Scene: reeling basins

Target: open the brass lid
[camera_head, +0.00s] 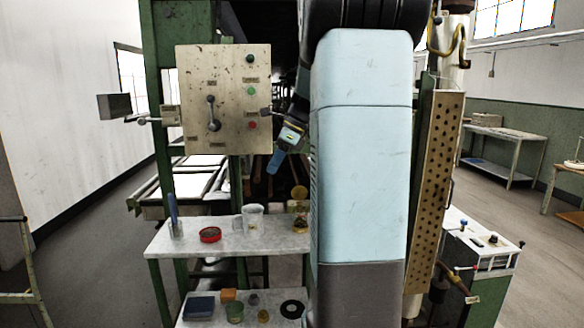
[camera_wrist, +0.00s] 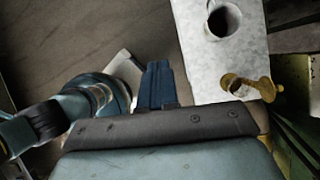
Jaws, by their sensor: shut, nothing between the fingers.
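The brass lid (camera_head: 299,192) shows as a small yellowish disc at the right end of the upper shelf, beside my arm. It looks raised on edge above a small brassy container (camera_head: 297,206), though its hinge is too small to make out.
The pale shelf (camera_head: 180,250) carries a white mug (camera_head: 253,218), a red round tin (camera_head: 209,234) and a blue upright item (camera_head: 173,210). A control panel (camera_head: 223,100) with levers stands behind. A lower shelf holds several small objects. A perforated column (camera_head: 437,190) rises at right.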

